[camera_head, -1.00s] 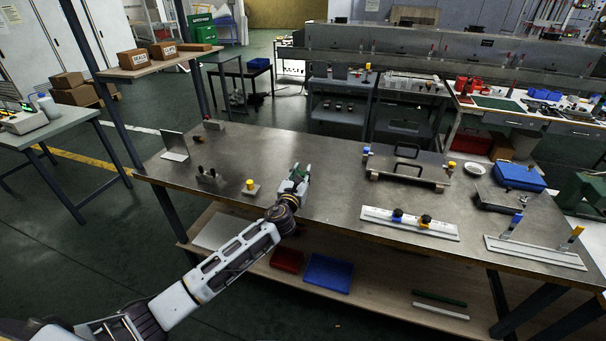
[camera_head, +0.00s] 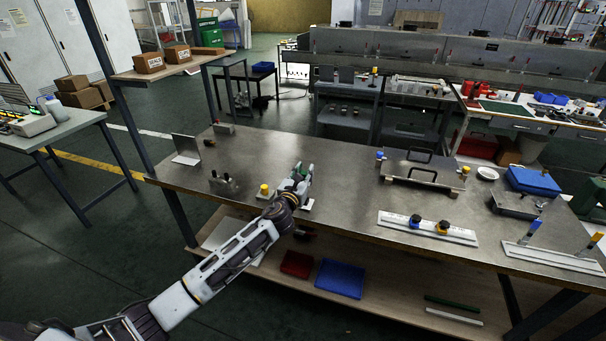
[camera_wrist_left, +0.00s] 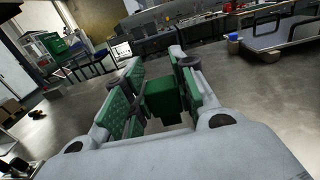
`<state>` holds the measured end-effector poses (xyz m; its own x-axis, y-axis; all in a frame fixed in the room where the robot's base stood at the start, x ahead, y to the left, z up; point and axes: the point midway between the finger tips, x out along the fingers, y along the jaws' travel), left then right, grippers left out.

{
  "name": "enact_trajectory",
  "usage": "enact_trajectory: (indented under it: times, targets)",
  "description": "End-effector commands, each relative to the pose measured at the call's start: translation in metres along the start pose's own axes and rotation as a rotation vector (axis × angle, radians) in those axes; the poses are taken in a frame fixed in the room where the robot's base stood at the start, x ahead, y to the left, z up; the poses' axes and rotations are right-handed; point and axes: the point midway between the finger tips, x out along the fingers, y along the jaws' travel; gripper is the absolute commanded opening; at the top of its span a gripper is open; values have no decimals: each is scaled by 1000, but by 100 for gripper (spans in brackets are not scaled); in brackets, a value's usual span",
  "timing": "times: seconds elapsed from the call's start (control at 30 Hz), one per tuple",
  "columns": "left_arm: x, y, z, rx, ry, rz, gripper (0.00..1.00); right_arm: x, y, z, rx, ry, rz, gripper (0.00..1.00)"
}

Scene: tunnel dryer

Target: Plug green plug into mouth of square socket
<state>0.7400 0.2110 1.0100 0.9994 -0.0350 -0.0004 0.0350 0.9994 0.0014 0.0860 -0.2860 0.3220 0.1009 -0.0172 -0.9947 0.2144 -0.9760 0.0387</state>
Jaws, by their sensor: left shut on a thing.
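My left gripper (camera_head: 304,172) is above the near middle part of the steel bench. It also shows in the left wrist view (camera_wrist_left: 155,92). There its green-padded fingers are shut on a dark green block, the green plug (camera_wrist_left: 163,103), which sits between the pads. In the head view the plug is hard to tell from the green pads. I cannot identify the square socket for sure. A small grey block (camera_head: 224,129) stands at the bench's far left, too small to read. A pale plate (camera_head: 308,205) shows partly beside my left wrist. My right gripper is not in view.
A yellow knob (camera_head: 265,190) stands just left of my wrist. A bent metal plate (camera_head: 186,149) and a small clamp-like fixture (camera_head: 223,184) are further left. A handled plate (camera_head: 420,168) and a pale rail with knobs (camera_head: 428,229) are to the right. The bench centre is clear.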

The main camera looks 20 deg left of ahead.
Motion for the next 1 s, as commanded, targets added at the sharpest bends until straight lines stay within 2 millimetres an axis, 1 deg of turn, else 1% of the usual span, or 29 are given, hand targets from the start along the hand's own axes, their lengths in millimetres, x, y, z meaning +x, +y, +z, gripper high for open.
enact_trajectory:
  times: [0.27,0.5,0.77,0.87,1.0]
  targets:
    - [0,0,0,0,0,1,7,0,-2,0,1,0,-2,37]
    - [0,0,1,1,1,1,7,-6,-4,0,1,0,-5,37]
    - [0,0,-16,0,1,1,7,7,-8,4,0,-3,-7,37]
    - [0,0,-21,-1,1,1,7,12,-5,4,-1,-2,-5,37]
    - [0,0,-29,0,1,1,7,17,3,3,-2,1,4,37]
